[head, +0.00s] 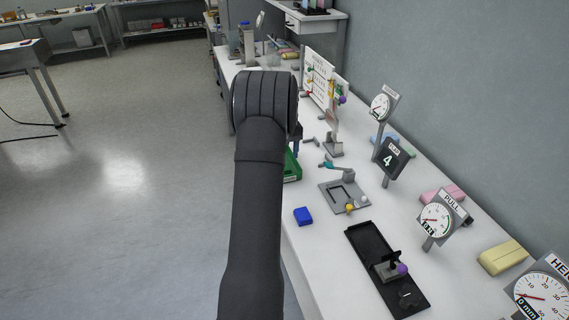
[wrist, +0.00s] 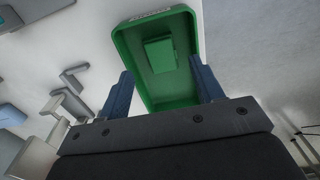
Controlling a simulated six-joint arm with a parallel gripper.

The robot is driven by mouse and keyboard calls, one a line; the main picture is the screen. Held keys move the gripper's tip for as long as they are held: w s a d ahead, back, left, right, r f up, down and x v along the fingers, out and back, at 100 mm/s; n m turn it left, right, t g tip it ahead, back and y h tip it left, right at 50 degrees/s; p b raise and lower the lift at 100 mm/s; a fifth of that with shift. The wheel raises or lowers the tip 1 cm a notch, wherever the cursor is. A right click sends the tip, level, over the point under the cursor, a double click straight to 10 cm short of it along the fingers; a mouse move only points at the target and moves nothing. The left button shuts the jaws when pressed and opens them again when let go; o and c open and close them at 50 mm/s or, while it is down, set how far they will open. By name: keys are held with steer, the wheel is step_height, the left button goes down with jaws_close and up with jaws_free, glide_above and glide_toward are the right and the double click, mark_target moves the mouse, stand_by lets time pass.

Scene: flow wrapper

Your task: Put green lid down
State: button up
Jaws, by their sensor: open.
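A flat square green piece, which looks like the green lid (wrist: 160,54), lies inside a green tray (wrist: 184,33) in the wrist view. My gripper (wrist: 161,70) is open, with its two blue fingers apart and nothing seen between their tips. The fingers reach over the near part of the tray, and the lid lies beyond the tips, apart from them. In the head view, the green tray (head: 293,167) shows only in part behind my arm, and the lid is hidden there.
A blue block (head: 303,216) sits at the bench's left edge, near a grey fixture (head: 344,195). A black tray (head: 372,250) with a lever mechanism lies closer. Dial gauges (head: 437,220) stand along the right. The bench edge and open floor lie close to the left of the green tray.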

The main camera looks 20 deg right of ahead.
step_height(320, 180, up, 7)
steer(key=shift+f, duration=0.2)
steer(key=shift+f, duration=0.1)
step_height(320, 180, down, 12)
steer(key=shift+f, duration=0.1)
steer(key=shift+r, duration=1.9)
steer(key=shift+f, duration=0.1)
